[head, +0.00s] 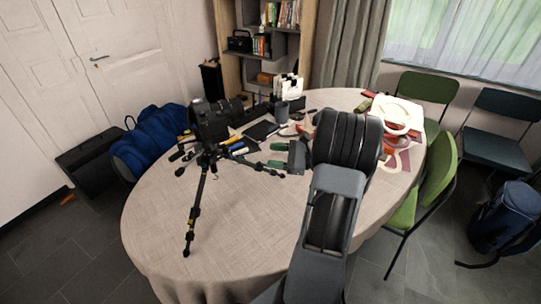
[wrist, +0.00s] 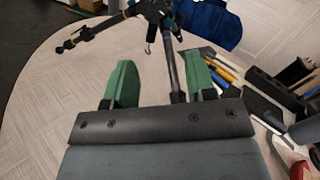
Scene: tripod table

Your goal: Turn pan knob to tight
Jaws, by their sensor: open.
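A black tripod (head: 199,190) with yellow-marked legs stands on the table, with a black camera (head: 210,120) on its head. Small black knobs and a handle (head: 178,154) show at the head's left side. I cannot tell which is the pan knob. My gripper (head: 274,156) has green fingers, is open and empty, and is to the right of the tripod head, apart from it. In the wrist view my gripper (wrist: 158,70) shows a tripod leg (wrist: 173,68) running between its fingers in the picture. The tripod's top is cut off there.
The round table (head: 150,230) has a light cloth, bare at its front left. Pens and tools (wrist: 222,70) lie near the tripod, beside a dark flat item (head: 261,131). Green chairs (head: 430,180) are at the right.

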